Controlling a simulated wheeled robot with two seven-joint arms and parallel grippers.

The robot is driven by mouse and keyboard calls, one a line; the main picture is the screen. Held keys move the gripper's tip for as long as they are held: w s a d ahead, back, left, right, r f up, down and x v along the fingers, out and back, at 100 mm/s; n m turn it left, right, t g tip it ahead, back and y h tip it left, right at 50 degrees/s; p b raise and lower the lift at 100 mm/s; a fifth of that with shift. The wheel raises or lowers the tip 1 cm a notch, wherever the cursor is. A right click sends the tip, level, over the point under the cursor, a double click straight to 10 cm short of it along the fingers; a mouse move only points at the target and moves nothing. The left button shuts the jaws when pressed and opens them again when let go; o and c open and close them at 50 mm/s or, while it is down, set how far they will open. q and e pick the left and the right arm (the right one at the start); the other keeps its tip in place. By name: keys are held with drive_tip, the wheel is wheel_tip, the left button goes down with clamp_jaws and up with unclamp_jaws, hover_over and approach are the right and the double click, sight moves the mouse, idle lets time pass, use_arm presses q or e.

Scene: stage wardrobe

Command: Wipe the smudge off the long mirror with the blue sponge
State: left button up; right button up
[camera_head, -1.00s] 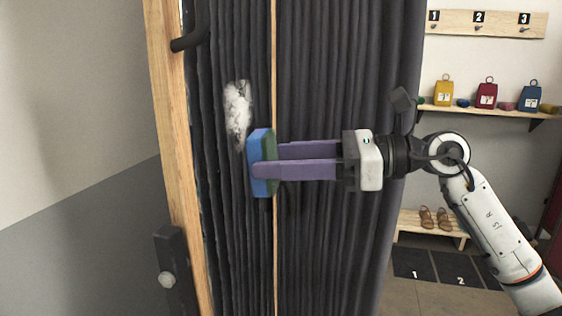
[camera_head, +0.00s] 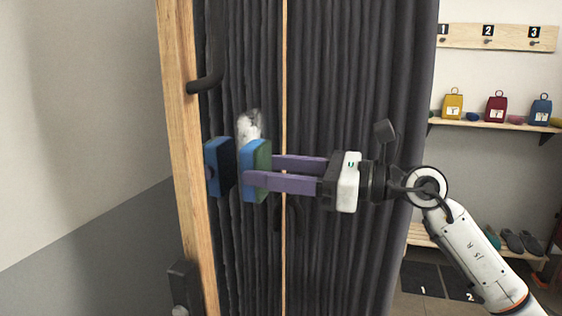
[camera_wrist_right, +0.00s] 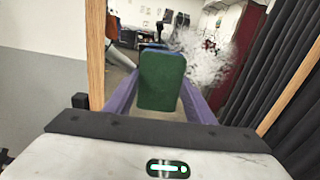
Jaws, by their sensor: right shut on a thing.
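The long mirror (camera_head: 222,240) stands in a wooden frame (camera_head: 183,150) and reflects dark curtain folds. A white-grey smudge (camera_head: 249,124) is on its glass; it also shows as a pale speckled patch in the wrist view (camera_wrist_right: 205,60). My right gripper (camera_head: 256,178) is shut on the blue sponge (camera_head: 248,172), which has a green backing that faces me in the wrist view (camera_wrist_right: 162,82). The sponge is just below the visible smudge and hides what is behind it. Its reflection (camera_head: 218,167) shows to its left, with a narrow gap between them. My left gripper is out of view.
A black handle (camera_head: 205,86) sticks out from the frame's left post. A dark curtain (camera_head: 370,70) hangs to the right. Beyond it are a shelf (camera_head: 500,125) with coloured tagged items and numbered hooks (camera_head: 488,41). A grey-white wall is at left.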

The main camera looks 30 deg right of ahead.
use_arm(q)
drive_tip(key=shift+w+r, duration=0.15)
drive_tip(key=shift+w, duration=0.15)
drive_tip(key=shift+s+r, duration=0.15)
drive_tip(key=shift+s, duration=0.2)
use_arm(e)
drive_tip(key=shift+w+a, duration=0.25)
use_arm(q)
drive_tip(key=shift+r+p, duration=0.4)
drive_tip(key=shift+p, duration=0.25)
use_arm(e)
drive_tip(key=shift+w+a, duration=0.4)
drive_tip(key=shift+w, duration=0.05)
